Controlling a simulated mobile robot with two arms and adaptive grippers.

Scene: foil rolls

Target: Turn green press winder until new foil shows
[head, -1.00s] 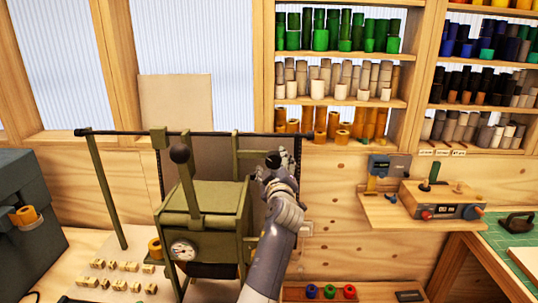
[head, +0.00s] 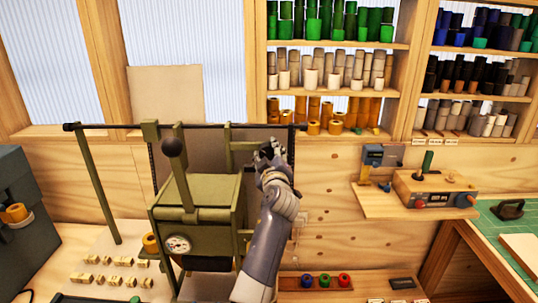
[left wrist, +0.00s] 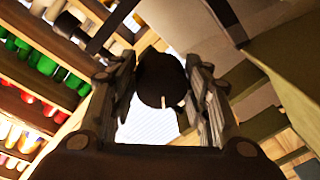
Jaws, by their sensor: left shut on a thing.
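The green press (head: 200,190) stands left of centre in the head view, with a round dial on its front and a dark ball-topped lever. Its winder (head: 243,146) is a short green crank arm at the upper right. My left gripper (head: 270,154) is at the outer end of this crank, shut on the dark winder knob. In the left wrist view the knob (left wrist: 162,80) sits between the two fingers. In the head view the hand mostly hides the knob. An orange foil roll (head: 150,243) shows at the press's left side. My right gripper is not in view.
A black rod (head: 105,126) runs across behind the press. Small brass-coloured blocks (head: 115,261) lie at its lower left. Shelves of coloured rolls (head: 335,68) and a small wall shelf with a control box (head: 435,190) are to the right.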

